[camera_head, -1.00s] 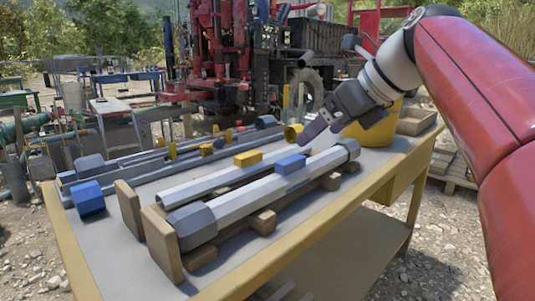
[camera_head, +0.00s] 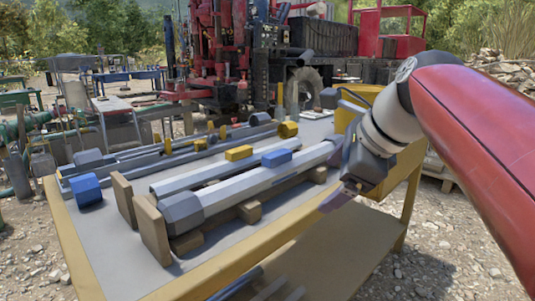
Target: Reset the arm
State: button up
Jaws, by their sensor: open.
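My gripper (camera_head: 334,202) hangs off the near right edge of the table (camera_head: 95,245), fingers pointing down and to the left. It is open, and I see nothing held in it. The gripper is small and seen from the side, so the gap between its fingers is hard to make out. My red arm comes in from the right. The gripper is to the right of a light grey tube (camera_head: 250,187) with a dark end cap, which lies on wooden supports.
A blue block (camera_head: 277,157) and a yellow block (camera_head: 239,153) sit on the tubes. A blue cylinder (camera_head: 87,190) stands at the table's left. A red drilling machine (camera_head: 208,50) stands behind.

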jog(key=s+d+f+n+h, duration=0.2)
jog(key=s+f+n, duration=0.5)
jog(key=f+n, duration=0.3)
jog(key=s+d+f+n+h, duration=0.2)
jog(key=s+f+n, duration=0.6)
jog(key=f, duration=0.5)
jog(key=shift+n+g, duration=0.3)
jog(key=shift+n, duration=0.8)
